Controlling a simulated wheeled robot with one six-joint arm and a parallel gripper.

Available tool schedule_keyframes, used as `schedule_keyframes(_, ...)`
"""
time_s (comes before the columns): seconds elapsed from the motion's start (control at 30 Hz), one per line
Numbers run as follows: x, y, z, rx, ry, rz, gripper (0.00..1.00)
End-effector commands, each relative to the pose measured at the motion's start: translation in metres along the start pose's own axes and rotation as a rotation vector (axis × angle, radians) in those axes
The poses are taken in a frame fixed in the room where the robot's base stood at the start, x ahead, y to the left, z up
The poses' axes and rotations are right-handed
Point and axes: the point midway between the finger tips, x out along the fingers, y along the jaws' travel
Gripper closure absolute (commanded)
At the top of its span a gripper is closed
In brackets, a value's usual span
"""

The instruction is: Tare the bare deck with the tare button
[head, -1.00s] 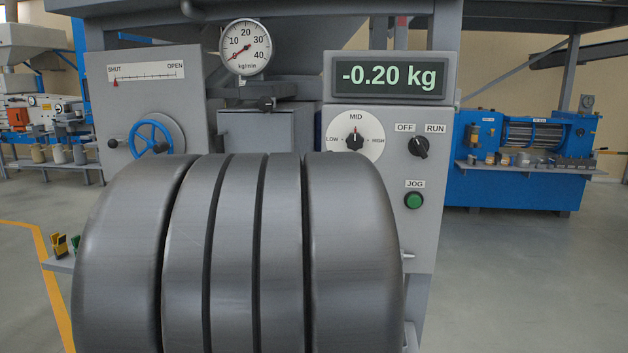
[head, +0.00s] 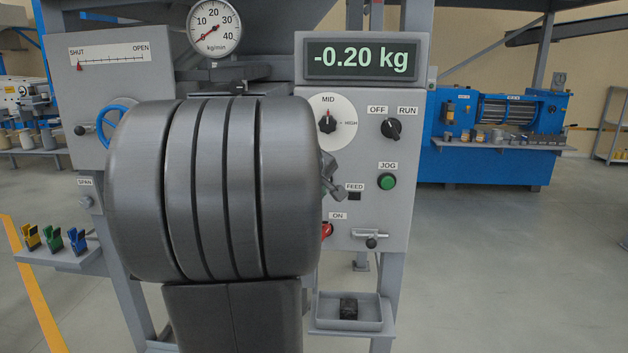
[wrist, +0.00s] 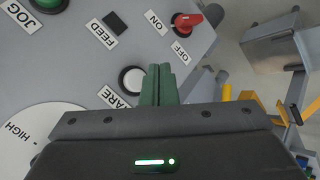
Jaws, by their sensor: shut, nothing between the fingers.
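The display (head: 361,60) reads -0.20 kg in the head view. The round white tare button (wrist: 132,80), labelled TARE, shows on the grey panel in the wrist view. My gripper (wrist: 161,68) is shut and empty, its dark green fingers just beside the button; I cannot tell whether they touch the panel. The button is not in sight in the head view, where my arm covers part of the panel. I cannot make out the deck in either view.
On the panel are the JOG button (head: 387,181), the OFF/RUN knob (head: 391,128), the MID dial (head: 327,122) and a red switch (wrist: 187,23). A small tray (head: 380,323) holds a dark block. Coloured clips stand on a left shelf (head: 75,262). Floor at right is clear.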

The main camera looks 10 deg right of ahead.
Motion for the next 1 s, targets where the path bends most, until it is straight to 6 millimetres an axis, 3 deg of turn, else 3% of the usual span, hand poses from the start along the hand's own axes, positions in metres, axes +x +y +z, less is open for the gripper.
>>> schedule_keyframes(0.4, 0.026, 0.019, -0.019, 0.001, -0.001, 0.000, 1.00)
schedule_keyframes(1.0, 0.027, 0.020, -0.019, 0.001, -0.001, 0.000, 1.00)
